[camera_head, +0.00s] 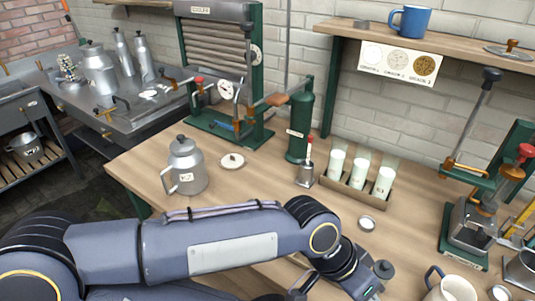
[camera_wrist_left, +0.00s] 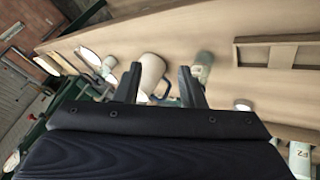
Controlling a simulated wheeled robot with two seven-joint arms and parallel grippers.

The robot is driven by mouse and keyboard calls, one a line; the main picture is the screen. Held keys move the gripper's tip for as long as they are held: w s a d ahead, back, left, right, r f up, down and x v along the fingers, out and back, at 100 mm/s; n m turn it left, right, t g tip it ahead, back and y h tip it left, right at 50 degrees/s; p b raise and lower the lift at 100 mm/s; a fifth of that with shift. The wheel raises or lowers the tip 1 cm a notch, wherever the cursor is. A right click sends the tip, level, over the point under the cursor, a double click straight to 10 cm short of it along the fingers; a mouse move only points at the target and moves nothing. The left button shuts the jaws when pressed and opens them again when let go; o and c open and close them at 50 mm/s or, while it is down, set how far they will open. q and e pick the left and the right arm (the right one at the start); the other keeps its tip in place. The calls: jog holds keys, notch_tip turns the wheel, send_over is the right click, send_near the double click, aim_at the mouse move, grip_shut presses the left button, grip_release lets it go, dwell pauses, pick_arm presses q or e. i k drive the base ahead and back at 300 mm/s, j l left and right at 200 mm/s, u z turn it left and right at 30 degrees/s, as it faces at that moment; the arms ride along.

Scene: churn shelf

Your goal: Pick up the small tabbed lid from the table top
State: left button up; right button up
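A small, round, pale lid (camera_head: 367,223) lies flat on the wooden table top (camera_head: 300,205), in front of the tray of tumblers. It is too small to make out a tab. A wider flat lid (camera_head: 232,161) with a dark knob lies beside the metal can. My left arm crosses the head view from the left. My left gripper shows in the wrist view (camera_wrist_left: 158,67) with its two fingers apart and nothing held between them. A cream mug (camera_wrist_left: 152,76) with a blue handle shows beyond the fingers. A small round pale object (camera_wrist_left: 242,104) is right of them. My right gripper is not seen.
A metal can (camera_head: 186,168) stands at the table's left. A wooden tray (camera_head: 345,190) holds white tumblers. A green-based press (camera_head: 462,245) stands at the right. A shelf (camera_head: 455,45) above carries a blue mug (camera_head: 411,22) and a knobbed lid (camera_head: 510,50).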

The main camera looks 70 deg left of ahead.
aim_at(230, 162)
jog(key=u, duration=2.65)
